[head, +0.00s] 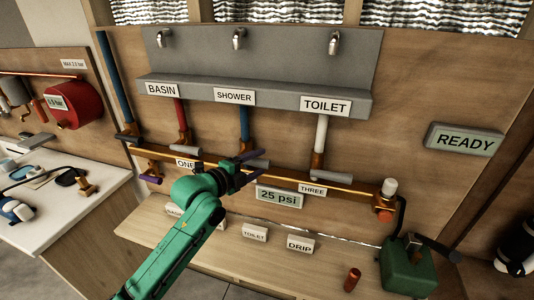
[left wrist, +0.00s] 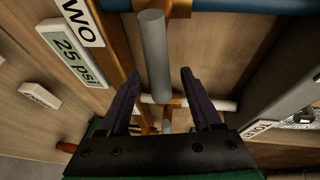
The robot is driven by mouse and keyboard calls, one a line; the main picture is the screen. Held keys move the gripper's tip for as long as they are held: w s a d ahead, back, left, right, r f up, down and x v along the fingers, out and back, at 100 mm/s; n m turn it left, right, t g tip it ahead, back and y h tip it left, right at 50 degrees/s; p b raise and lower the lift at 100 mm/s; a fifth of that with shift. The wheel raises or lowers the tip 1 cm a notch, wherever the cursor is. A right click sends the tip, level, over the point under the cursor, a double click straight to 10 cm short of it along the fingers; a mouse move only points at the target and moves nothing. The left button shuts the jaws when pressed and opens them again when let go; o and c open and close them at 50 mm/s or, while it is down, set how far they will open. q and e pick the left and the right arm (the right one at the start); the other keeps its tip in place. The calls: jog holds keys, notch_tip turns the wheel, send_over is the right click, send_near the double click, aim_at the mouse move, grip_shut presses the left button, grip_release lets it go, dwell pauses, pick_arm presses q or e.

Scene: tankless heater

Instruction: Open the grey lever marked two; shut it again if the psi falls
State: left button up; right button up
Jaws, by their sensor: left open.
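The grey lever marked two (head: 257,163) sits on the copper pipe below the blue SHOWER pipe. In the left wrist view the same lever (left wrist: 155,55) runs down between the fingers' lines. My left gripper (head: 250,165) is open at this lever, with its dark purple fingers also in the left wrist view (left wrist: 161,80), one to each side of it. I cannot tell whether a finger touches it. The TWO label (left wrist: 80,18) shows in the wrist view; my arm hides it in the head view. The pressure display (head: 279,197) reads 25 psi. My right gripper is not in view.
Another grey lever (head: 331,176) is near the THREE label (head: 312,189). The ONE label (head: 186,163) is to the left. A READY display (head: 464,140) is on the right wall. Loose labels, including DRIP (head: 300,245), and a green box (head: 408,267) are on the bench.

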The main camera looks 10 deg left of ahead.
pick_arm(q)
jog(key=x, duration=0.4)
jog(key=shift+p, duration=0.3)
jog(key=shift+c, duration=0.3)
grip_shut()
dwell(0.8)
